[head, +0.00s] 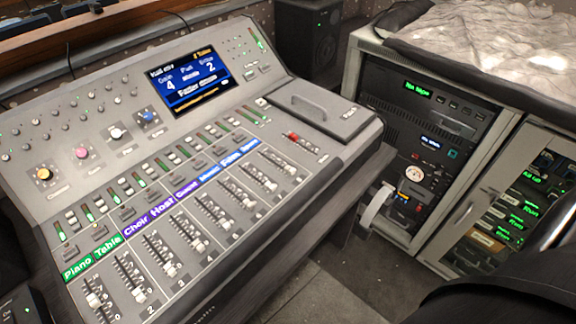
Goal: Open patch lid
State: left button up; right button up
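The patch lid (322,110) is a grey flat panel at the right end of the mixing console. It looks shut, lying flush on the console top. A raised grey bar handle (309,107) runs across it, and a "Patch" label is on its right side. Neither of my grippers shows in the head view, and nothing touches the lid or its handle.
The console (60,192) carries several faders, coloured knobs and a lit screen (190,82) left of the lid. A red fader cap (293,136) sits just below the lid. Equipment racks (425,150) stand to the right. The space above the lid is clear.

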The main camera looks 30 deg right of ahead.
aim_at(344, 117)
jog(key=k+l+z, duration=0.1)
jog(key=l+z, duration=0.55)
jog(key=k+l, duration=0.05)
jog(key=l, duration=0.05)
